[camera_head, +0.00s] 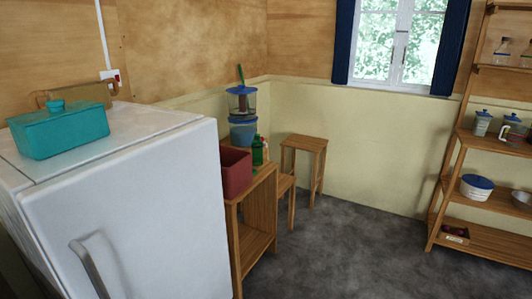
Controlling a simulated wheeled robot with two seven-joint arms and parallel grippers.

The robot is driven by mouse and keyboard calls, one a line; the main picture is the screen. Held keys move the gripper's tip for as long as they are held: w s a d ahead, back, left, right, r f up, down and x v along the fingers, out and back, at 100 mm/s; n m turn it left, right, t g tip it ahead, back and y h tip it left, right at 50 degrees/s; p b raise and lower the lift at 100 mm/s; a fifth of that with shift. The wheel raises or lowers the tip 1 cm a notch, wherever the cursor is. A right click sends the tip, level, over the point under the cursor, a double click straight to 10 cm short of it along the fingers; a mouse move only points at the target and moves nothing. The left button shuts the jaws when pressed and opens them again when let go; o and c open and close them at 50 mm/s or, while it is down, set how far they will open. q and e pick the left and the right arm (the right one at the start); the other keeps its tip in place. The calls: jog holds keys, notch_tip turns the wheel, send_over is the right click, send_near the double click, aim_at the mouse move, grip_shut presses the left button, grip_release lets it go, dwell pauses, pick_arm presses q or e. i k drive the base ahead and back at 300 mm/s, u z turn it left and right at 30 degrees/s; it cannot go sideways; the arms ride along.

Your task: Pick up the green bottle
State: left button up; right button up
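The green bottle (257,152) stands upright on top of a wooden stand (265,188), beyond a dark red box (236,171) and close to a blue container (243,131). Its lower part is partly hidden by the red box and its neighbours. A small reddish and pale item (265,148) shows right behind it. Neither of my grippers is in the head view.
A white fridge (130,205) with a teal lidded box (58,129) on top fills the left front. A wooden stool (304,150) stands in the corner behind the stand. Wooden shelves (480,205) stand at the right. The grey floor (345,250) between is clear.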

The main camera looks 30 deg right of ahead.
aim_at(257, 145)
jog(key=z, duration=1.1)
jog(key=i, duration=1.15)
jog(key=z, duration=0.75)
jog(key=i, duration=1.7)
jog(key=u, duration=1.65)
jog(key=i, duration=0.6)
jog(key=u, duration=0.55)
